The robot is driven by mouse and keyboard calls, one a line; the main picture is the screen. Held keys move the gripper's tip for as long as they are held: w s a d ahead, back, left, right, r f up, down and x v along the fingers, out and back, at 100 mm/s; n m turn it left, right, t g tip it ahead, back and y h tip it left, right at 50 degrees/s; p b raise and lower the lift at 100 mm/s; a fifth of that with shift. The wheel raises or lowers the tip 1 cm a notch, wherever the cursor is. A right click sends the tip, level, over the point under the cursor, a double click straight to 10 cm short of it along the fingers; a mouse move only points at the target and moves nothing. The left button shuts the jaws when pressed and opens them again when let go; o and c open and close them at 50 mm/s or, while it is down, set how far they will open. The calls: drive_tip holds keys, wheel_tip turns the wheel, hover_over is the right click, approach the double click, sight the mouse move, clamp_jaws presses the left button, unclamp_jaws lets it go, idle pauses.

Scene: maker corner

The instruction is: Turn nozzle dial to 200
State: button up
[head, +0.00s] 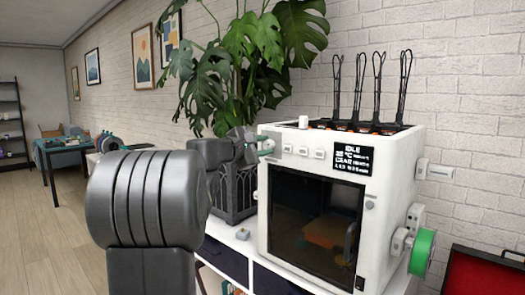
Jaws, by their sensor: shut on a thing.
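A white 3D printer (392,185) stands on the cabinet, with a dark front window. My gripper (262,147) is at the left end of the printer's top front panel, shut on the nozzle dial (268,144). Only a small greenish part of the dial shows; my wrist and fingers hide much of it, and its pointer cannot be read. The display (354,159) on the right of the panel shows "IDLE" above smaller lines that are too small to read surely. Several small pale buttons (303,151) sit between dial and display.
Black cable loops (378,88) rise from the printer's top, and a green spool (422,252) sticks out on its right side. A large leafy plant (262,40) stands behind in a dark pot (238,198). A small grey object (243,233) lies on the white cabinet top.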

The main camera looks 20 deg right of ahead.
idle(0.3)
drive_tip(key=o, duration=1)
drive_tip(key=shift+c, duration=0.2)
drive_tip(key=v, duration=1.3)
drive_tip(key=shift+s+a, duration=0.25)
drive_tip(key=shift+a, duration=0.15)
drive_tip(key=x, duration=1.4)
drive_tip(key=shift+a, duration=0.1)
